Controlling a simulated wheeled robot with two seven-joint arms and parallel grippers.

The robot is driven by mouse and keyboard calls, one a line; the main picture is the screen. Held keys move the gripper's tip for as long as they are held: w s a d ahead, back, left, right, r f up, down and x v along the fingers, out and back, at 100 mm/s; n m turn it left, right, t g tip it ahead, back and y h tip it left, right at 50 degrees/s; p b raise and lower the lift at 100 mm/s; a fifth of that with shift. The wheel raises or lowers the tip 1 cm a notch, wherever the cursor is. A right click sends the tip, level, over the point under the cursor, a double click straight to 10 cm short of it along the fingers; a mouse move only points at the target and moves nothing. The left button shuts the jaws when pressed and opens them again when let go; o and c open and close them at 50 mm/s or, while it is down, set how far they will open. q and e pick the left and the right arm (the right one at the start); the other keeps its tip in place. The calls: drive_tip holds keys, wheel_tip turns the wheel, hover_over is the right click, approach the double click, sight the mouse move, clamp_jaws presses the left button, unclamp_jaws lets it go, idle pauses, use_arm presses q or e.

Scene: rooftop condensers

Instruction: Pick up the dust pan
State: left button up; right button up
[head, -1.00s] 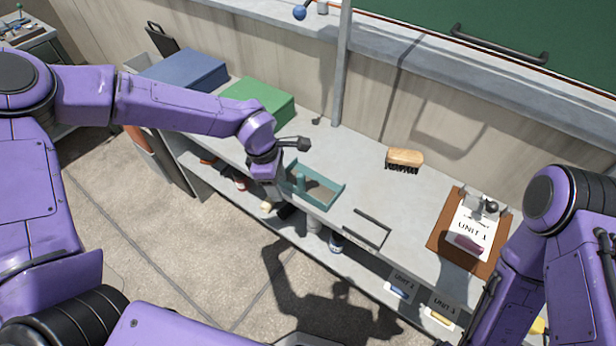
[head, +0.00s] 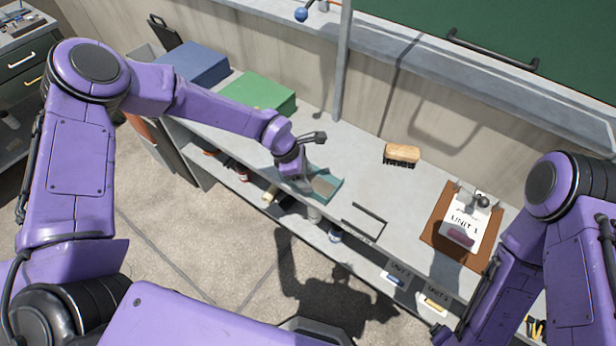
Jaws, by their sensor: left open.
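The dust pan (head: 327,187) is a teal, shallow pan on the grey shelf top, near its front edge. My left gripper (head: 301,180) is over the pan's left end and hides that part of it. The gripper is open and points down. Its fingertips are hard to make out, so I cannot tell whether they touch the pan or surround its handle.
A wooden brush (head: 402,154) lies behind and right of the pan. A brown clipboard (head: 441,236) lies further right. A green box (head: 262,92) and a blue box (head: 190,62) stand at the left. A dark handle (head: 369,212) is at the front edge.

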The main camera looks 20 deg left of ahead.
use_arm(q)
clamp_jaws()
